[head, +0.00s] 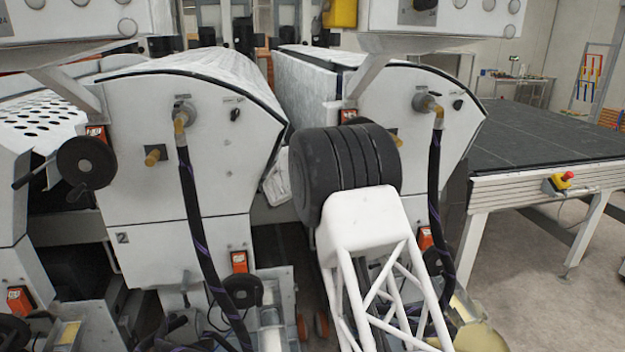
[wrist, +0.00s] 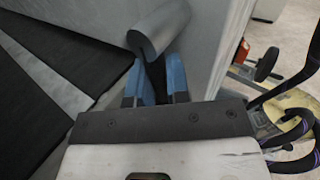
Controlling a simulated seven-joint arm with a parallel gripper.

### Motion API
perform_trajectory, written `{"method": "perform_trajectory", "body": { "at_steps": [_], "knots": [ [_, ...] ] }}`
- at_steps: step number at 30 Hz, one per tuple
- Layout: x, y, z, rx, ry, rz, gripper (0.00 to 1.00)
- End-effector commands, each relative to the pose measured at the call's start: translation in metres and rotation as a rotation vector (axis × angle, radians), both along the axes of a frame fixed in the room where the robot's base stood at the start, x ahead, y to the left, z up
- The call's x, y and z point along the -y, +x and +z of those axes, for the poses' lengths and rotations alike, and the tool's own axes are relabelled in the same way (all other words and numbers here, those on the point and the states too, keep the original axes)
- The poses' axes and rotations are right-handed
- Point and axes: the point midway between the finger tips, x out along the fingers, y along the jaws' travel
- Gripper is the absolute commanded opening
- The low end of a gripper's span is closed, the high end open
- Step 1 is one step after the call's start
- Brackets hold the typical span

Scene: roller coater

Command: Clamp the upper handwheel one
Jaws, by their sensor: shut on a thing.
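In the head view, an upper handwheel (head: 356,121), black with an orange indicator beside it, stands on the right machine and is mostly hidden behind my arm. My gripper is hidden there too. In the wrist view, my gripper (wrist: 155,75) has two blue fingers on either side of a dark part of the handwheel (wrist: 160,30), whose grey rounded body shows just beyond the fingertips. The exact contact is hard to see. Another upper handwheel (head: 87,162) with a side handle is on the left machine, apart from my gripper.
Lower handwheels (head: 243,291) sit below on the machines; one shows in the wrist view (wrist: 268,64) to the right. Dark hoses (head: 193,215) hang down the machine fronts. A dark conveyor table (head: 545,125) stands at the right. Open floor lies at the lower right.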

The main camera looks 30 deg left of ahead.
Motion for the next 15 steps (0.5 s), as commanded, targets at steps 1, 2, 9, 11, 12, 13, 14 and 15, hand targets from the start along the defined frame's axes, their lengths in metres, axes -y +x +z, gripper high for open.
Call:
{"method": "perform_trajectory", "body": {
  "at_steps": [1, 2, 9, 11, 12, 13, 14, 15],
  "knots": [
    [0.0006, -0.0008, 0.0010, -0.014, -0.012, 0.000, 0.00],
    [0.0010, -0.0011, 0.0011, -0.023, -0.022, 0.001, 0.00],
    [0.0053, -0.0051, 0.0021, -0.125, -0.123, 0.001, 0.00],
    [0.0066, -0.0061, 0.0038, -0.155, -0.153, 0.000, 0.00],
    [0.0072, -0.0068, 0.0034, -0.175, -0.174, 0.000, 0.00],
    [0.0078, -0.0075, 0.0034, -0.192, -0.189, 0.000, 0.00],
    [0.0084, -0.0080, 0.0041, -0.207, -0.205, 0.001, 0.00],
    [0.0092, -0.0088, 0.0047, -0.227, -0.225, 0.001, 0.00]
  ]
}}
